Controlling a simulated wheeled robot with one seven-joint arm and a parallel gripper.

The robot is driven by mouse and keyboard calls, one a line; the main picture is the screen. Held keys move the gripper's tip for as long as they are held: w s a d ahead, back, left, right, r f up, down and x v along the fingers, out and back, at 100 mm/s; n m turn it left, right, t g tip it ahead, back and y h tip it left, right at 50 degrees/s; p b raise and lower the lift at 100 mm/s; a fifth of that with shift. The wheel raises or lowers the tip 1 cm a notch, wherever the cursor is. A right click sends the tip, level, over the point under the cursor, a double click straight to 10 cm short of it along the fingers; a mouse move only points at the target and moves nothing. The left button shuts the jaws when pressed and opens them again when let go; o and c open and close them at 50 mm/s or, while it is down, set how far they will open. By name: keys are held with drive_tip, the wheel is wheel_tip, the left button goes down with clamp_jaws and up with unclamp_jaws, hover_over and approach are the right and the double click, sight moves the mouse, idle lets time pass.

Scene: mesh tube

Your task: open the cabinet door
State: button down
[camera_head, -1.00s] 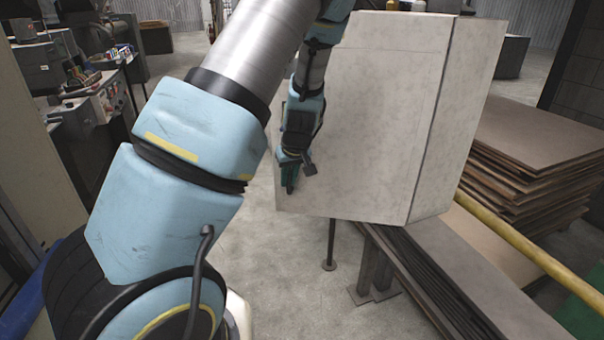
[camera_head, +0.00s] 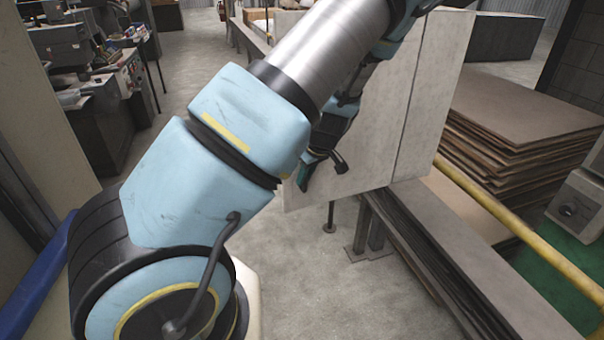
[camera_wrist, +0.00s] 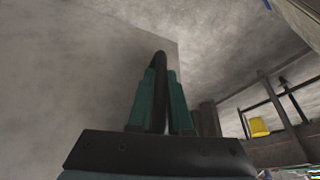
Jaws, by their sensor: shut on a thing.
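The pale grey cabinet (camera_head: 427,95) stands right of centre in the head view, partly behind my arm. Its door panel (camera_head: 365,155) faces me, with a dark seam along its right side. My gripper (camera_head: 303,178) is at the lower left edge of the panel. In the wrist view, my gripper's green fingers (camera_wrist: 161,75) are closed around a dark bar-like handle (camera_wrist: 158,58), in front of a grey panel (camera_wrist: 75,70). The handle is hidden in the head view. I cannot tell how far the door stands from the cabinet body.
A stack of brown sheets (camera_head: 520,130) lies right of the cabinet. A yellow rail (camera_head: 510,225) and long grey boards (camera_head: 440,240) run along the lower right. A cluttered workbench (camera_head: 110,100) stands at the left. Bare floor (camera_head: 310,280) lies in front of the cabinet.

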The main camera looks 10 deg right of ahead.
drive_tip(key=shift+s, duration=0.15)
drive_tip(key=c, duration=0.8)
unclamp_jaws()
drive_tip(key=shift+c, duration=0.2)
drive_tip(key=shift+d, duration=0.1)
drive_tip(key=b+v, duration=0.1)
drive_tip(key=v, duration=0.9)
drive_tip(key=shift+r, duration=0.4)
drive_tip(key=shift+s, duration=0.1)
drive_tip(key=s+a+r+m+g+h, duration=0.1)
drive_tip(key=s+a+r+m, duration=0.1)
drive_tip(key=s+a, duration=0.4)
drive_tip(key=s+a+r+m+g+h, duration=0.1)
drive_tip(key=s+a+r+m, duration=0.2)
drive_tip(key=a, duration=0.9)
drive_tip(key=s+m, duration=0.2)
drive_tip(key=s, duration=0.1)
drive_tip(key=shift+a+m+h, duration=0.3)
drive_tip(key=shift+a+h, duration=0.05)
drive_tip(key=shift+h, duration=0.05)
